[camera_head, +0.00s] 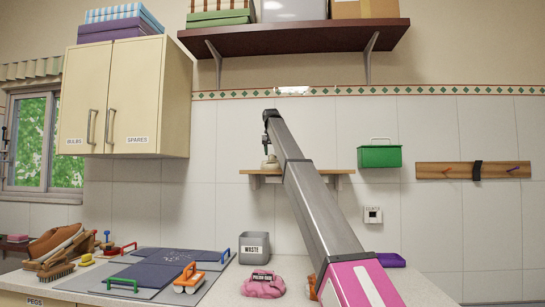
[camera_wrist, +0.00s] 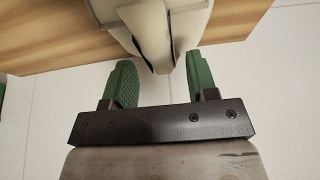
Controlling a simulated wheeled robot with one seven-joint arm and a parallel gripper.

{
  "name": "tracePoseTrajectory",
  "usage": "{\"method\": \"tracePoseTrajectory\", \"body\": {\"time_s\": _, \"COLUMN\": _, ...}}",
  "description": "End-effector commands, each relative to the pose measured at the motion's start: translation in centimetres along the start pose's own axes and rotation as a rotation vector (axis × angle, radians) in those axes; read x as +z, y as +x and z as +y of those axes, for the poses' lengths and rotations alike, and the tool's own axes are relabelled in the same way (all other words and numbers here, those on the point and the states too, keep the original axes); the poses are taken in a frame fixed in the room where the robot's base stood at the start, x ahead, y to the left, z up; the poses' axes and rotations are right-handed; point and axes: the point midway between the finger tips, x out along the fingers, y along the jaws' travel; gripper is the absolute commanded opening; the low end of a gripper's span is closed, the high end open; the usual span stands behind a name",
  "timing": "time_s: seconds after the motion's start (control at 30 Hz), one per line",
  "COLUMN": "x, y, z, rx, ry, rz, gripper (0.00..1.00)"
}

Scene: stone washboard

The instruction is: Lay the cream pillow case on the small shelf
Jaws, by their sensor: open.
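The small wooden shelf (camera_head: 340,172) is fixed to the tiled wall behind my arm; its board also shows in the wrist view (camera_wrist: 40,35). A folded cream cloth, seemingly the cream pillow case (camera_head: 269,164), rests on the shelf's left part. In the wrist view the cream pillow case (camera_wrist: 160,22) lies over the wood, and its narrow folded end reaches toward the space between my fingertips. My gripper (camera_wrist: 160,75) is open, with one green finger on each side of that end; a gap shows on both sides. In the head view my gripper (camera_head: 267,140) is small, just above the cloth.
A cream cabinet (camera_head: 125,95) hangs at left and a dark upper shelf (camera_head: 295,38) runs above. A green box (camera_head: 379,156) and a wooden peg rail (camera_head: 440,170) are to the right. Below are a grey waste bin (camera_head: 254,248) and a pink cloth bundle (camera_head: 262,285).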

Motion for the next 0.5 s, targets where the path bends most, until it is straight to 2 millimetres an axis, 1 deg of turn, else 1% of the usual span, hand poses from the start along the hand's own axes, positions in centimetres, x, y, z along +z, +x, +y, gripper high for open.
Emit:
{"method": "tracePoseTrajectory", "body": {"time_s": 0.03, "x": -0.1, "y": -1.1, "z": 0.0, "rx": 0.000, "ry": 0.000, "rz": 0.002, "gripper": 0.53}}
{"method": "tracePoseTrajectory", "body": {"time_s": 0.17, "x": -0.1, "y": -3.6, "z": -0.1, "rx": 0.000, "ry": 0.000, "rz": 0.001, "gripper": 0.53}}
{"method": "tracePoseTrajectory", "body": {"time_s": 0.3, "x": -0.1, "y": -6.5, "z": -0.1, "rx": 0.000, "ry": 0.000, "rz": 0.001, "gripper": 0.53}}
{"method": "tracePoseTrajectory", "body": {"time_s": 0.4, "x": -0.1, "y": -8.1, "z": 0.0, "rx": 0.000, "ry": 0.000, "rz": 0.001, "gripper": 0.53}}
{"method": "tracePoseTrajectory", "body": {"time_s": 0.5, "x": -0.1, "y": -9.3, "z": 0.0, "rx": 0.000, "ry": 0.000, "rz": 0.001, "gripper": 0.53}}
